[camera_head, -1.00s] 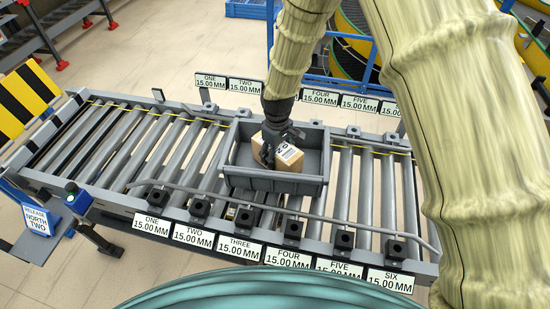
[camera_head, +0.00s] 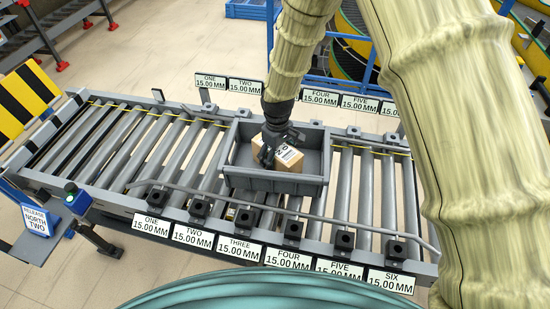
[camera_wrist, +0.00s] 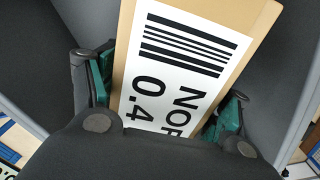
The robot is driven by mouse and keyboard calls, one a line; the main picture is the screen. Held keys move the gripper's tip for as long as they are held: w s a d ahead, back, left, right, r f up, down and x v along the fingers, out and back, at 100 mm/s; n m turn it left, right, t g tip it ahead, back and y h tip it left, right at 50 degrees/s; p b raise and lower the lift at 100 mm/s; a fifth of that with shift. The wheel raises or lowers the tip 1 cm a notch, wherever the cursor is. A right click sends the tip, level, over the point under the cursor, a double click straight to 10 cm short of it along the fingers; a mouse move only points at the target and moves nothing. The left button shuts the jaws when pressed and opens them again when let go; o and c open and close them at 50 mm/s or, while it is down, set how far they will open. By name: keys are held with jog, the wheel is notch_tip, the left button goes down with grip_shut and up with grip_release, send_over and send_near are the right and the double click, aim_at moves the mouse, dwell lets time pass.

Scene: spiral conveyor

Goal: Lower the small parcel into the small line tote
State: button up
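The small parcel (camera_head: 290,158) is a tan cardboard box with a white label. It is inside the grey tote (camera_head: 274,183), below the rim as far as I can see, and slightly tilted. My gripper (camera_head: 270,155) reaches down into the tote from above. In the wrist view, the green-padded fingers of my gripper (camera_wrist: 165,100) are on both sides of the parcel (camera_wrist: 255,30), closed against it. The dark tote walls surround it there. The parcel's underside is hidden, so I cannot tell whether it touches the tote floor.
The tote sits on a roller conveyor (camera_head: 145,148) with a curved grey guide rail (camera_head: 345,218) along its near side. Numbered signs (camera_head: 240,248) line both edges. A release button post (camera_head: 73,195) stands at left. Bare rollers lie on both sides of the tote.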

dwell(0.4)
notch_tip(320, 180, up, 12)
jog(key=shift+f, duration=0.1)
dwell(0.5)
